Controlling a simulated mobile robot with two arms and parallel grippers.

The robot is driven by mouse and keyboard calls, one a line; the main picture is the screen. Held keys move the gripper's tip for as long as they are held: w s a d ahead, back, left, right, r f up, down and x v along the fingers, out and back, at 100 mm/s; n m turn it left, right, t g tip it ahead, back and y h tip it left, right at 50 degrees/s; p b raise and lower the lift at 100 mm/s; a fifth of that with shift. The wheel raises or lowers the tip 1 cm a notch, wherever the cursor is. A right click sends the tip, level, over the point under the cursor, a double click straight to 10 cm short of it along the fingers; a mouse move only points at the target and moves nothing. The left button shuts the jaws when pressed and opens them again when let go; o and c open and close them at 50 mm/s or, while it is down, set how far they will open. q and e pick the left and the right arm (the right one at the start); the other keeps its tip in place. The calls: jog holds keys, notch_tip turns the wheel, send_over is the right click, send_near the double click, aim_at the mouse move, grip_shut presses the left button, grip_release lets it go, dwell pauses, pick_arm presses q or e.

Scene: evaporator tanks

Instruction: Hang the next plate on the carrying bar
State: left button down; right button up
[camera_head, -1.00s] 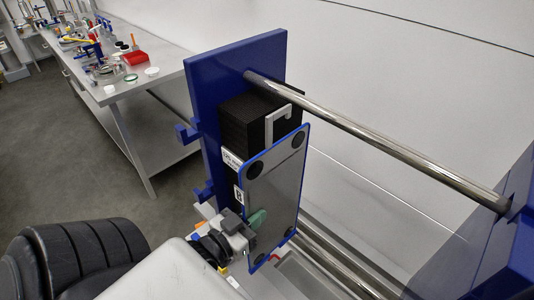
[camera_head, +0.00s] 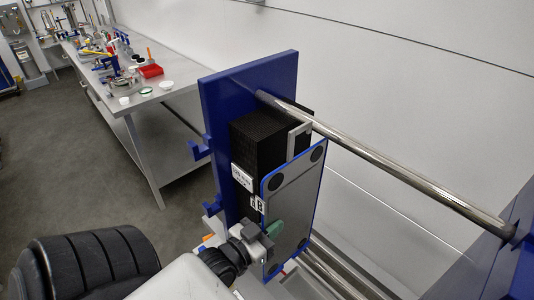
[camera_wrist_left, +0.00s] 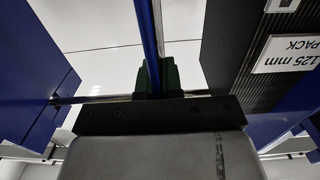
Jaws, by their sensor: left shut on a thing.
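A grey plate with a blue rim and dark round corner ports (camera_head: 290,205) hangs upright in my left gripper (camera_head: 272,236), which is shut on its left edge. A pale hook (camera_head: 298,141) stands at the plate's top, close to the steel carrying bar (camera_head: 390,169) in the picture. I cannot tell whether hook and bar touch. In the left wrist view the green fingertips (camera_wrist_left: 156,78) pinch the plate, seen edge-on as a blue strip (camera_wrist_left: 150,30). The black plate pack (camera_head: 257,148) stands behind the plate, against the blue end frame (camera_head: 222,95). My right gripper is out of view.
Another blue frame part (camera_head: 500,255) carries the bar's right end. The bar is bare between plate and that part. Lower rails (camera_head: 335,272) run beneath. A steel bench (camera_head: 180,88) with a red tray (camera_head: 150,71) and labware stands at the back left.

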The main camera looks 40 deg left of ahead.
aim_at(296, 212)
pick_arm(q)
jog(key=shift+w+d+r+p, duration=0.1)
jog(key=shift+w+p, duration=0.1)
jog(key=shift+w, duration=1.15)
jog(key=shift+w+d+p, duration=0.15)
jog(key=shift+w, duration=1.15)
jog(key=shift+w+d+r+p, duration=0.1)
jog(key=shift+w+p, duration=0.1)
jog(key=shift+w, duration=1.15)
jog(key=shift+f+b, duration=0.5)
jog(key=shift+f, duration=0.35)
jog(key=c, duration=1.2)
grip_release()
jog(key=shift+c, duration=0.2)
jog(key=shift+o, duration=0.2)
jog(key=shift+f, duration=0.2)
